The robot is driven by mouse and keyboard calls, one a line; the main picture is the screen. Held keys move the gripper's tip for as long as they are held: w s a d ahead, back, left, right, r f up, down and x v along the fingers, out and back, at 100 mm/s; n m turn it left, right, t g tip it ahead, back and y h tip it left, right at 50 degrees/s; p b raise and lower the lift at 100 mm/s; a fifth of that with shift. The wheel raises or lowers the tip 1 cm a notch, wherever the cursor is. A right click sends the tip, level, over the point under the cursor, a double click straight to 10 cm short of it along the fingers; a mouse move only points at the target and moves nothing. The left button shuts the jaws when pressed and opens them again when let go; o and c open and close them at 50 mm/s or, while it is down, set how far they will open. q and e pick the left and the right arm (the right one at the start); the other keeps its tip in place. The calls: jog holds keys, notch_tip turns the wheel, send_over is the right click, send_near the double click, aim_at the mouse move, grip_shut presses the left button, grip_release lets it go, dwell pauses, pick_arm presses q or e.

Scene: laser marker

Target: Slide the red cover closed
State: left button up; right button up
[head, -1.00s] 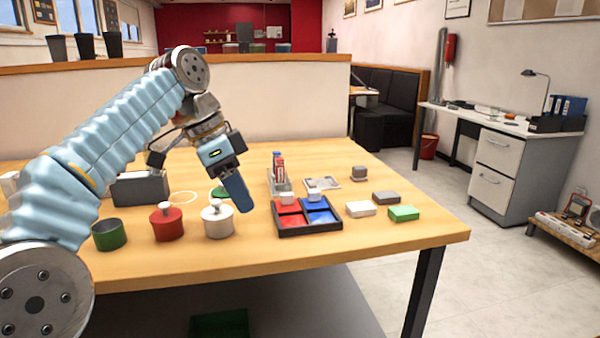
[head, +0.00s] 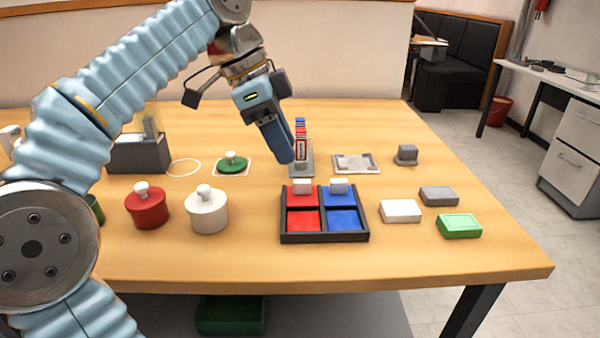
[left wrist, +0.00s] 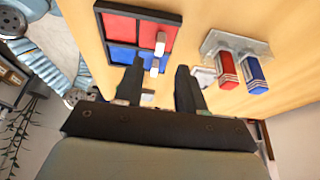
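A black-framed tray (head: 284,224) on the table has a red side and a blue side. The red cover (head: 301,199) is at the back of the red side, with a white handle (head: 302,186); the front red area (head: 303,222) is exposed. The blue side has a matching white handle (head: 339,186). In the left wrist view the tray (left wrist: 98,28) is at the upper left. My left gripper (head: 285,158) is above the table behind the red side, clear of the handle. Its fingers (left wrist: 160,63) are apart and empty. My right gripper is not in view.
A holder with red and blue sticks (head: 301,148) stands just behind the tray, close to my left gripper. White (head: 207,212) and red (head: 147,208) lidded pots stand left. White (head: 401,211), grey (head: 438,196) and green (head: 459,226) blocks lie right. The table front is clear.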

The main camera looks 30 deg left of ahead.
aim_at(301, 181)
pick_arm(q)
jog(key=b+x, duration=0.1)
jog(key=x, duration=0.6)
jog(key=shift+c, duration=0.3)
grip_shut()
